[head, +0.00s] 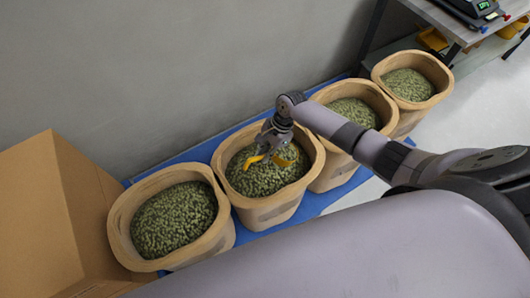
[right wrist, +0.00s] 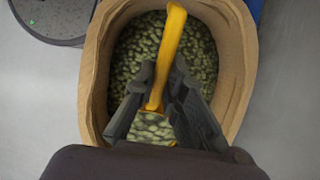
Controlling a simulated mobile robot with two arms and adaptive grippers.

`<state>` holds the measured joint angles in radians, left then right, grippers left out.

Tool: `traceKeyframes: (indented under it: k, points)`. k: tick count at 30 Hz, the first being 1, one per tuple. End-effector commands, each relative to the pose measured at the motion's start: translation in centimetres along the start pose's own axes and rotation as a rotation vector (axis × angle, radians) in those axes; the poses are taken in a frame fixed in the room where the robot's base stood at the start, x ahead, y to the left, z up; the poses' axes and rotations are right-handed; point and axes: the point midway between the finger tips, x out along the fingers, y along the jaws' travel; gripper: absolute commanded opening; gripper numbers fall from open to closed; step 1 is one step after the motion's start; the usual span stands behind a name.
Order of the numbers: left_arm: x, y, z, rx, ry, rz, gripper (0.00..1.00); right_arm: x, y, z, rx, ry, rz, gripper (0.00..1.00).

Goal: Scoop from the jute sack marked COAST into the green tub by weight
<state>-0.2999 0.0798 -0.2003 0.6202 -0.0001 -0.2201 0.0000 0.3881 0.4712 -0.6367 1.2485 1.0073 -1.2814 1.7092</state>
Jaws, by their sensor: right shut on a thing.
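Several open jute sacks of green beans stand in a row; no marking is readable, so I cannot tell which is COAST. My right gripper (head: 275,137) is over the second sack from the left (head: 219,162). It is shut on a yellow scoop (head: 256,160), which is at or just above the beans (head: 262,179). In the right wrist view the yellow handle (right wrist: 168,50) runs between the fingers (right wrist: 168,95), and green beans show in the scoop's bowl (right wrist: 152,128). I cannot tell whether the scoop touches the heap. The green tub and my left gripper are not in view.
Other sacks stand at the left (head: 121,231), right (head: 388,112) and far right (head: 440,72). A blue mat (head: 314,204) lies under the row. A cardboard box (head: 42,205) is at the left. A scale (head: 478,10) sits on a table at top right. A grey wall is behind.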

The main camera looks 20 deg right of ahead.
Motion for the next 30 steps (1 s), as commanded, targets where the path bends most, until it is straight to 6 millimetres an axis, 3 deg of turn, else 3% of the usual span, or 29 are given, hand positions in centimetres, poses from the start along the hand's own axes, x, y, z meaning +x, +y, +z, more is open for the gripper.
traceKeyframes:
  k: [2,24,30]
  points:
    - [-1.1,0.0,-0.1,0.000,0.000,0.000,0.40,-0.9,-0.1,0.5,0.000,-0.001,-0.001,0.00]
    - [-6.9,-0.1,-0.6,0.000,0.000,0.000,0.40,-0.4,0.0,3.8,-0.003,0.247,0.002,0.00]
    - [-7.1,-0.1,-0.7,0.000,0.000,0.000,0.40,0.1,0.0,4.7,-0.004,0.321,0.002,0.00]
